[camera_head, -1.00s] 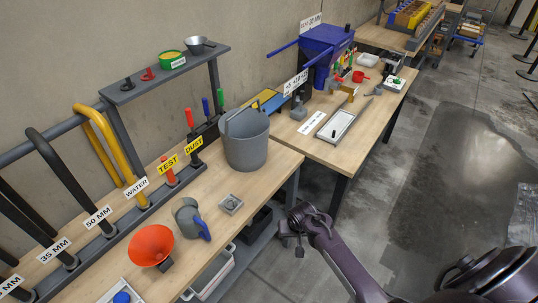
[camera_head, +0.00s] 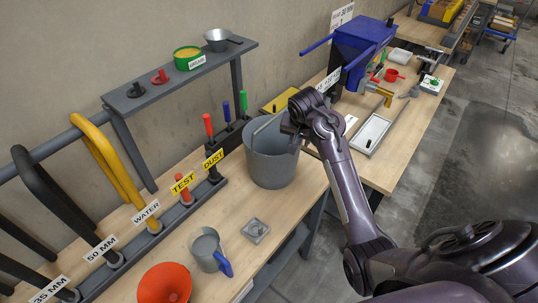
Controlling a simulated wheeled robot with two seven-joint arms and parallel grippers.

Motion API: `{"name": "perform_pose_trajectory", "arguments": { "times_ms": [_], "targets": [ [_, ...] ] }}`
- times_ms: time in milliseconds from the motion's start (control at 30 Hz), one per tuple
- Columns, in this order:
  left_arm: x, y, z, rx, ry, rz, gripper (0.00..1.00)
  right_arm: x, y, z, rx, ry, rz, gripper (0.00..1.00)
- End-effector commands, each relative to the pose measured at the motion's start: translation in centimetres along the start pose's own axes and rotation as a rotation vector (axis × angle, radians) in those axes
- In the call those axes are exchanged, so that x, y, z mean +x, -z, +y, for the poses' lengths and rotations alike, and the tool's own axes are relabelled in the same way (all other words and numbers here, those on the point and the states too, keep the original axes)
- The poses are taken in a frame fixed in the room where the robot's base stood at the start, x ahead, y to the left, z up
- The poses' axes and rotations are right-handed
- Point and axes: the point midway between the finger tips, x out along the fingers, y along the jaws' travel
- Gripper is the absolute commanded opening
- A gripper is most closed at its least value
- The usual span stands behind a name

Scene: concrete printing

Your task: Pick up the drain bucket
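A grey bucket (camera_head: 268,165) stands upright on the wooden workbench, in front of a rack of coloured handles. My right gripper (camera_head: 292,132) is at the right side of the bucket's rim, pointing down, and covers part of that rim. The fingertips are small and dark, so I cannot tell whether they are open or closed, or whether they touch the bucket. My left gripper is out of view.
On the bench near the bucket are a grey jug (camera_head: 207,250) with a blue handle, a small square metal block (camera_head: 255,230) and an orange funnel (camera_head: 165,286). A rack of labelled hoses (camera_head: 120,168) runs along the left. A blue hopper (camera_head: 362,50) stands behind on another bench.

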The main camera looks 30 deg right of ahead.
Motion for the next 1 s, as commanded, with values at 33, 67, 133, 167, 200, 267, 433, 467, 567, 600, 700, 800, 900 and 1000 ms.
{"name": "perform_pose_trajectory", "arguments": {
  "times_ms": [33, 67, 133, 167, 200, 267, 433, 467, 567, 600, 700, 800, 900, 1000],
  "targets": [
    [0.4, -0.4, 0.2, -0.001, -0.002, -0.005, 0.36, 0.3, 0.0, 0.1, 0.003, -0.001, 0.002, 0.28],
    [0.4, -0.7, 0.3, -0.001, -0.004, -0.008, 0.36, 0.3, 0.0, 0.1, 0.004, -0.002, 0.002, 0.28],
    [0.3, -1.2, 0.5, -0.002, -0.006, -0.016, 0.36, 0.7, 0.1, 0.1, 0.004, -0.003, 0.002, 0.28],
    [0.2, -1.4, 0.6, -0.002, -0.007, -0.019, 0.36, 0.9, 0.1, 0.1, 0.004, -0.004, 0.002, 0.28],
    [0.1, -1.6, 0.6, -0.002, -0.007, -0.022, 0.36, 1.3, 0.1, 0.1, 0.004, -0.004, 0.002, 0.28],
    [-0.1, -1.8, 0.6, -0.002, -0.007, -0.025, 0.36, 2.0, 0.2, 0.2, 0.004, -0.005, 0.002, 0.28],
    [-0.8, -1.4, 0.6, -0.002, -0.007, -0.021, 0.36, 3.6, 0.6, 0.2, 0.005, -0.005, 0.002, 0.28],
    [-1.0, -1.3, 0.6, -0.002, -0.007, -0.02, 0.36, 3.9, 0.8, 0.2, 0.005, -0.005, 0.002, 0.28],
    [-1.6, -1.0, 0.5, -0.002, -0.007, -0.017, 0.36, 5.2, 1.3, 0.3, 0.005, -0.005, 0.002, 0.28],
    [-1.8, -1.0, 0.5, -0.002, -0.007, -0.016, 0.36, 5.7, 1.4, 0.3, 0.005, -0.005, 0.002, 0.28],
    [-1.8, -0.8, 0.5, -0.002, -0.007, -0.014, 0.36, 7.1, 1.2, 0.2, 0.004, -0.004, 0.002, 0.28],
    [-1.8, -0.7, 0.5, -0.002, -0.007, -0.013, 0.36, 7.8, 1.2, 0.3, 0.004, -0.003, 0.004, 0.28],
    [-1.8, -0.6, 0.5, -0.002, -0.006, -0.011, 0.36, 7.9, 1.2, 0.2, 0.005, -0.002, 0.004, 0.28],
    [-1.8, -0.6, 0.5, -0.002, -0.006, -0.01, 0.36, 7.9, 1.2, 0.2, 0.005, -0.002, 0.004, 0.28]
  ]
}}
